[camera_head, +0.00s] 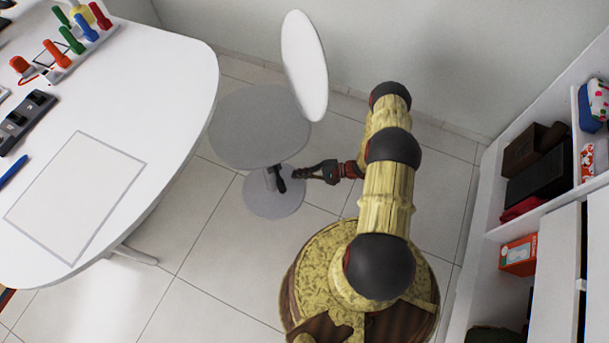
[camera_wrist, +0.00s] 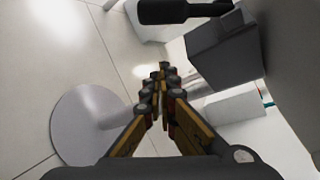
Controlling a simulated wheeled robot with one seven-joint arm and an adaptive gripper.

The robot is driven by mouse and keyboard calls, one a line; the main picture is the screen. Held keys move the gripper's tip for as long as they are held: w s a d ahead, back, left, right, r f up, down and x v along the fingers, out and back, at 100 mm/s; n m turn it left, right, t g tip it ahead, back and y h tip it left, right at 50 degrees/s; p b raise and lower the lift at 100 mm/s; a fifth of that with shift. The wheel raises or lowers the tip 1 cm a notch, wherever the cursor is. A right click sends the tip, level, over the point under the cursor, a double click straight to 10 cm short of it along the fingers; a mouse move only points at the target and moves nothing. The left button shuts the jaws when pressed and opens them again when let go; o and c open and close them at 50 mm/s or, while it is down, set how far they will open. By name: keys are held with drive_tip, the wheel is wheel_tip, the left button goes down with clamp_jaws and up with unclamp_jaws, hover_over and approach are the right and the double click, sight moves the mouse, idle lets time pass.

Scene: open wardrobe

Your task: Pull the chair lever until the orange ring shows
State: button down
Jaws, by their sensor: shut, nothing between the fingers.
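The chair has a round grey seat (camera_head: 258,128), a white round backrest (camera_head: 304,65) and a pale disc base (camera_head: 274,198). Its black lever (camera_head: 279,180) hangs below the seat's front edge, beside the post. My gripper (camera_head: 303,174) is just right of the lever, with its fingers pointing left toward it. In the wrist view my gripper (camera_wrist: 161,72) is shut and empty, and a black, round-ended bar, likely the lever (camera_wrist: 180,11), crosses the top beyond the fingertips. The two look apart. I see no orange ring in either view.
A white table (camera_head: 180,85) with coloured pegs (camera_head: 75,38) and a dark switch strip (camera_head: 25,120) stands at the left. An open white wardrobe (camera_head: 500,232) with boxes stands at the right. Tiled floor (camera_head: 205,255) is clear between table and my base.

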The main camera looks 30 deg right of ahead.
sight(280, 181)
drive_tip(key=a, duration=0.1)
drive_tip(key=a+b, duration=0.1)
drive_tip(key=a, duration=0.3)
drive_tip(key=shift+s+a+r, duration=0.15)
drive_tip(key=shift+s+r, duration=0.15)
drive_tip(key=shift+r, duration=0.05)
drive_tip(key=shift+s+r, duration=0.1)
drive_tip(key=shift+s, duration=0.2)
